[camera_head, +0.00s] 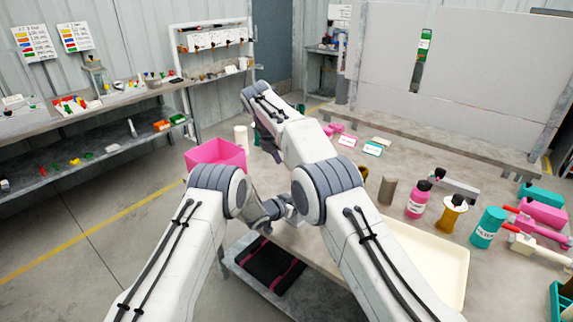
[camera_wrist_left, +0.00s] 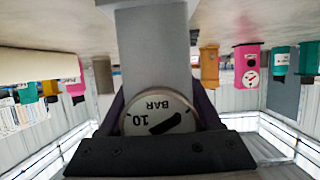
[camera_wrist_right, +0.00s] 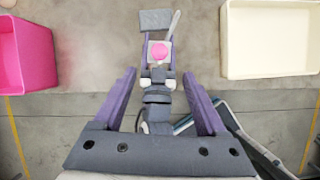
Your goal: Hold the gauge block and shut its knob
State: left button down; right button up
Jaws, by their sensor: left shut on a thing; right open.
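The gauge block (camera_wrist_left: 152,50) is a grey upright piece with a round dial marked 10 BAR (camera_wrist_left: 160,112), seen close up in the left wrist view. My left gripper (camera_wrist_left: 160,100) is shut on it, one finger on each side. In the right wrist view, a pink round piece (camera_wrist_right: 160,51) and a thin grey lever (camera_wrist_right: 175,24) show at the block. The lever points up and slightly right. My right gripper (camera_wrist_right: 158,76) is open and empty above the block, its fingers apart on either side. In the head view my arms hide the block.
A pink crate (camera_head: 205,153) stands left of my arms and a cream tray (camera_head: 440,240) right. Bottles, including a pink one (camera_head: 418,200) and a teal one (camera_head: 487,228), stand on the bench beyond the tray. A dark mat (camera_head: 268,268) lies on the lower shelf.

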jog(key=w+d+f+n, duration=0.1)
jog(key=f, duration=0.3)
jog(key=w+d+f+n, duration=0.1)
jog(key=f, duration=0.2)
jog(key=w+d+f+n+y, duration=0.1)
jog(key=f, duration=0.3)
jog(key=shift+w+d+f+n+t, duration=0.1)
jog(key=shift+w+f+n+t, duration=0.05)
jog(key=shift+f+n+t, duration=0.2)
dwell(0.3)
